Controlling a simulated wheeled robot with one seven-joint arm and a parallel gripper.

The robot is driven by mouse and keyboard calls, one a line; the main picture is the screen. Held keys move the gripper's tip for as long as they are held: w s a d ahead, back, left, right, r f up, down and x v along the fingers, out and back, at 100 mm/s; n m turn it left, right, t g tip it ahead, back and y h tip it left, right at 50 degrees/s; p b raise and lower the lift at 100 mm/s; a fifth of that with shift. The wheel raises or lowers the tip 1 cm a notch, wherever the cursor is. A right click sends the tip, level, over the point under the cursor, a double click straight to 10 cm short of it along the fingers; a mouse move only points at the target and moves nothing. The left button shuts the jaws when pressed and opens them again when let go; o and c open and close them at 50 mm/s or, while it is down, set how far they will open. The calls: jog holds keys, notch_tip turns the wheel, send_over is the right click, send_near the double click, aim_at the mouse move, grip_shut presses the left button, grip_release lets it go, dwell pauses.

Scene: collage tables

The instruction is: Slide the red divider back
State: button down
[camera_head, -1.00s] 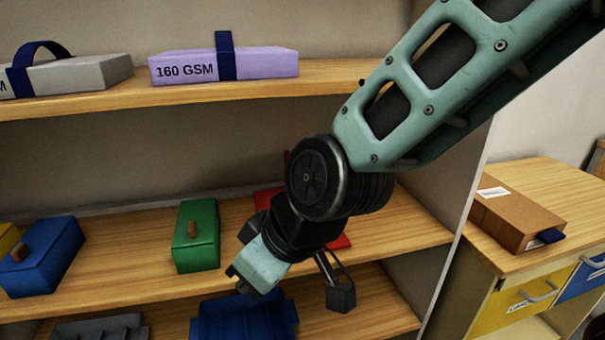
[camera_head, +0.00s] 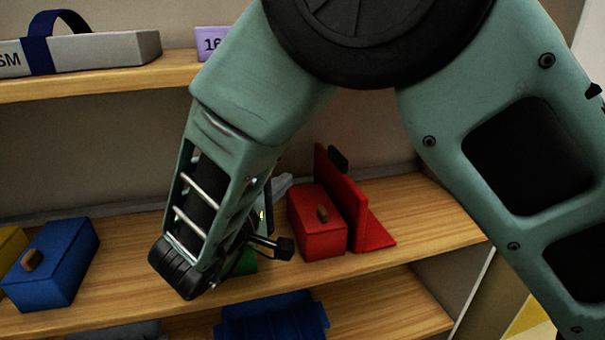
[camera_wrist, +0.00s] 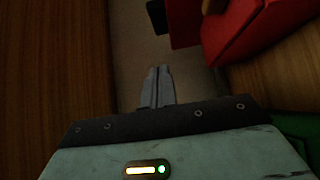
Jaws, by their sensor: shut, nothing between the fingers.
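The red divider (camera_head: 357,207) is an upright red panel with a flat red foot and a black grip at its top. It stands on the middle shelf, just right of a red box (camera_head: 317,226). In the wrist view part of the divider (camera_wrist: 184,22) shows at the top, with its black grip at its left. The red box (camera_wrist: 245,32) is right of it there. My gripper (camera_wrist: 158,72) is shut and empty, apart from the divider. In the head view my arm hides most of it; grey fingertips (camera_head: 284,182) seem to show left of the red box.
A green box (camera_head: 244,263) is mostly hidden behind my wrist. A blue box (camera_head: 52,262) stands at the left of the middle shelf (camera_head: 420,212). A blue tray (camera_head: 272,318) is on the shelf below. Bare shelf lies right of the divider.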

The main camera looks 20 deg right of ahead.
send_near(333, 155)
jog(key=w, duration=0.3)
jog(key=shift+w+a+r+p, duration=0.1)
jog(key=shift+w+a+p, duration=0.2)
jog(key=shift+p, duration=0.1)
jog(key=d, duration=0.3)
jog(key=shift+w+d, duration=0.25)
jog(key=shift+w, duration=0.05)
jog(key=shift+d, duration=0.6)
jog(key=shift+d+p, duration=0.1)
jog(key=shift+p, duration=0.2)
